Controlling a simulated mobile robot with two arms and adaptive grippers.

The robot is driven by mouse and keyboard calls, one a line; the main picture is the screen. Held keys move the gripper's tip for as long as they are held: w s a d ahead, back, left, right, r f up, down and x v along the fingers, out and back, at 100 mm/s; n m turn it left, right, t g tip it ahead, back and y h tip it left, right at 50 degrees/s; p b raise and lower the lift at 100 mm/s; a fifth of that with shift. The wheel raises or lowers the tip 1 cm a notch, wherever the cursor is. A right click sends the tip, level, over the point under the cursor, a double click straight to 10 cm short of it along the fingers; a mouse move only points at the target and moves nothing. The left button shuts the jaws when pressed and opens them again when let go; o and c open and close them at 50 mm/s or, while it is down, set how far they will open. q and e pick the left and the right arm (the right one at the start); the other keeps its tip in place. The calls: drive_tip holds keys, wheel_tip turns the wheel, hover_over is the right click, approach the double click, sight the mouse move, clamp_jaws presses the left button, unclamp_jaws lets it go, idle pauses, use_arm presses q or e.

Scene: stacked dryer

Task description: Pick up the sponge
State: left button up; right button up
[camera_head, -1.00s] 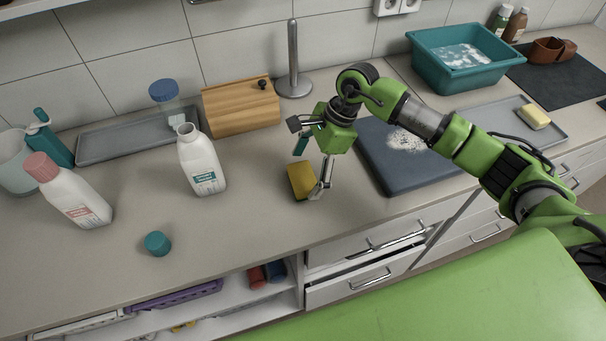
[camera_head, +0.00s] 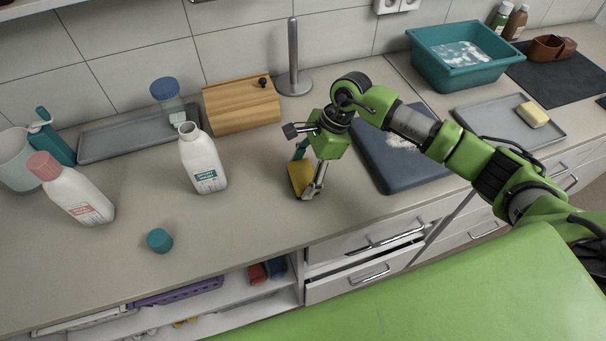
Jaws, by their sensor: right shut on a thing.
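The yellow sponge (camera_head: 298,177) stands on the worktop near the front edge, right of the white bottle with the teal label. My right gripper (camera_head: 304,178) reaches down over it from the right and is shut on it. One finger is at the sponge's right side, and the gripper hides part of the sponge's upper edge. I cannot tell whether the sponge has left the worktop. Another yellow sponge-like block (camera_head: 533,115) lies on the grey tray at the right. My left gripper does not show.
An open white bottle (camera_head: 203,160) stands left of the sponge, with a teal cap (camera_head: 159,240) in front. A wooden box (camera_head: 241,105) and steel holder (camera_head: 293,70) stand behind. A dark blue board (camera_head: 390,172) lies right. A drawer (camera_head: 370,240) below is slightly open.

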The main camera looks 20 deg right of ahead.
drive_tip(key=shift+r+b, duration=0.6)
drive_tip(key=shift+b, duration=0.05)
drive_tip(key=shift+w+r+b, duration=0.1)
drive_tip(key=shift+r+b, duration=0.6)
drive_tip(key=s+d+r+b, duration=0.1)
drive_tip(key=s+r+b, duration=0.3)
drive_tip(key=s+r, duration=0.6)
drive_tip(key=s, duration=0.4)
drive_tip(key=shift+d+r+b, duration=0.15)
drive_tip(key=shift+b, duration=0.25)
